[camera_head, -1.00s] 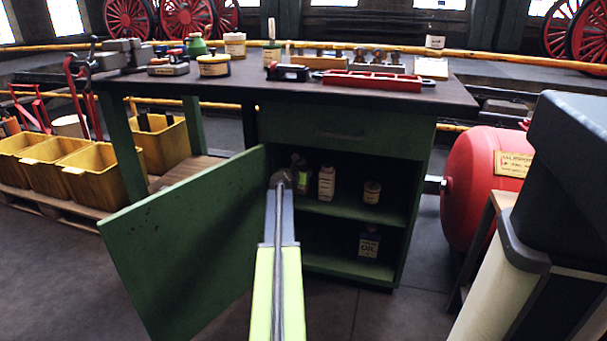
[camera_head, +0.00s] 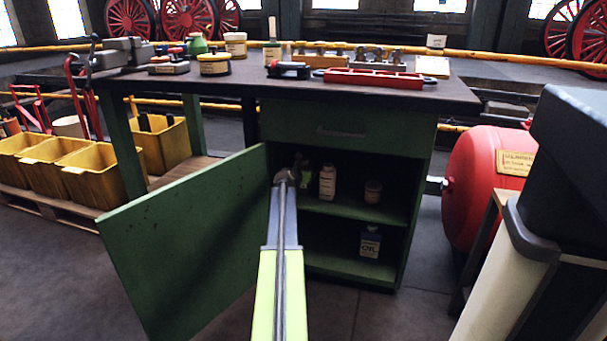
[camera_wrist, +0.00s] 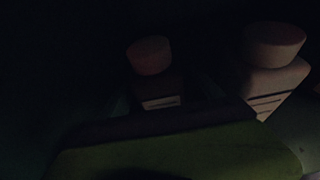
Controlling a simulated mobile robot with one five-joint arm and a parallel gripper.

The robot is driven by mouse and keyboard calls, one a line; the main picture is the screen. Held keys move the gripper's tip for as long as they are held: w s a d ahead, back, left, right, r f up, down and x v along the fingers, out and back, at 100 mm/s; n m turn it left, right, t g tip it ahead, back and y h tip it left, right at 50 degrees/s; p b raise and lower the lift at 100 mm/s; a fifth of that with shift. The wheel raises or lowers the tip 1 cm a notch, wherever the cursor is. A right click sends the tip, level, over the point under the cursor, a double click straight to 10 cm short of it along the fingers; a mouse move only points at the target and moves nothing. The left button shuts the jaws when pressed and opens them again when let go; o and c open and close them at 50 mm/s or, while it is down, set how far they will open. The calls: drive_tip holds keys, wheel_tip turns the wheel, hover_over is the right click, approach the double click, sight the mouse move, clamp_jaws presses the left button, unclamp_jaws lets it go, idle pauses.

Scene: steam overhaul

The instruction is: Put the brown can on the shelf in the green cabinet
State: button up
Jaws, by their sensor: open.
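The green cabinet (camera_head: 345,115) stands open, its door (camera_head: 190,235) swung out to the left. My gripper (camera_head: 296,168) is open at the left of the upper shelf (camera_head: 350,207). Beside it is a small green-marked container (camera_head: 305,178), partly hidden. In the dark wrist view, a wide green shape with a dark upper edge (camera_wrist: 180,155) fills the bottom, very near; I cannot tell what it is. Behind it is a dark container with a reddish cap (camera_wrist: 152,75). I cannot surely pick out the brown can.
A white bottle (camera_head: 327,183) and small jar (camera_head: 373,191) stand on the upper shelf; the bottle seems to show in the wrist view (camera_wrist: 272,80). A blue-white oil container (camera_head: 370,243) stands below. Yellow bins (camera_head: 95,175) are left, a red tank (camera_head: 488,190) right.

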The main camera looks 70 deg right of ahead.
drive_tip(key=shift+a+r+p, duration=0.25)
drive_tip(key=shift+r+p, duration=0.05)
drive_tip(key=shift+p, duration=0.05)
drive_tip(key=p+v, duration=0.3)
drive_tip(key=v, duration=0.8)
drive_tip(key=shift+a+p, duration=0.25)
drive_tip(key=shift+p, duration=0.1)
drive_tip(key=shift+s, duration=0.15)
